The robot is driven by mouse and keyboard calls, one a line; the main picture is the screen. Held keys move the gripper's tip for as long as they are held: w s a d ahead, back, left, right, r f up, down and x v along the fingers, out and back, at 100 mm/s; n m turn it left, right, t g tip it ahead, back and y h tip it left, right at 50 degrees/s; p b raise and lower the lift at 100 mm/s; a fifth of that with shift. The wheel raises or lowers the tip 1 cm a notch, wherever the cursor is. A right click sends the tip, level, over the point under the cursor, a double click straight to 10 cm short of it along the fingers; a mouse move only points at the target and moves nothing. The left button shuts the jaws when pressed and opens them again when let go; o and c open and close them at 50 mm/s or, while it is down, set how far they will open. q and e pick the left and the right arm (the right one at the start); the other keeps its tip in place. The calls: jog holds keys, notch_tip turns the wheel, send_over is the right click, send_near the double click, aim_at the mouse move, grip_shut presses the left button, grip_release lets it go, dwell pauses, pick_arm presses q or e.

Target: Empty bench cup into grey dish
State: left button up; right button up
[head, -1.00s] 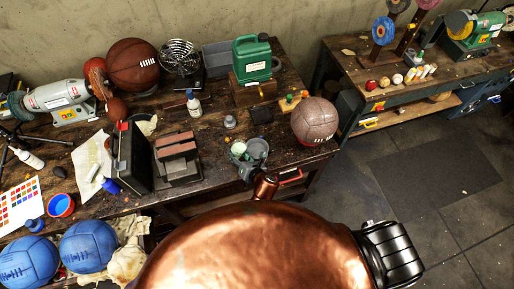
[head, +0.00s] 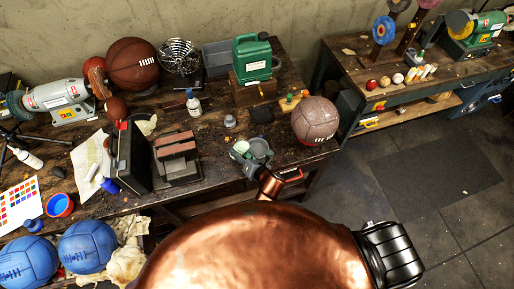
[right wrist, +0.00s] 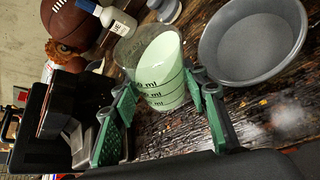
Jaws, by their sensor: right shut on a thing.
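The bench cup (right wrist: 160,72) is a clear measuring cup with "ml" marks and pale green contents. In the head view the cup (head: 240,149) is small and near the bench's front edge. My right gripper (right wrist: 162,88) has its green-padded fingers on both sides of the cup and is shut on it. In the head view the right gripper (head: 254,167) reaches in from the front edge. The grey dish (right wrist: 254,40) is a round, shallow bowl just right of the cup, and looks empty. It also shows in the head view (head: 260,146). My left gripper is not in view.
A white bottle with a blue cap (head: 193,103) and a small grey item (head: 230,121) stand behind the cup. A black case (head: 130,157) and a vise-like block (head: 177,158) are to the left. A brown leather ball (head: 315,121) sits to the right.

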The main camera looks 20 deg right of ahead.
jog(key=shift+w+d+r+m+y, duration=0.1)
jog(key=shift+d+r+m+y, duration=0.15)
jog(key=shift+r+m+y, duration=0.4)
dwell(0.8)
jog(key=shift+m+y+b, duration=0.45)
jog(key=shift+m+b, duration=0.1)
jog(key=shift+b, duration=0.35)
dwell(1.0)
jog(key=shift+r+m+y+b, duration=0.1)
jog(key=shift+m+y+b, duration=0.2)
jog(key=shift+m+b, duration=0.35)
dwell(1.2)
jog(key=shift+d+f+m+t+y+b, duration=0.1)
jog(key=shift+f+m+t+y+b, duration=0.35)
jog(key=shift+b, duration=1.1)
dwell(0.8)
jog(key=shift+d+r, duration=0.25)
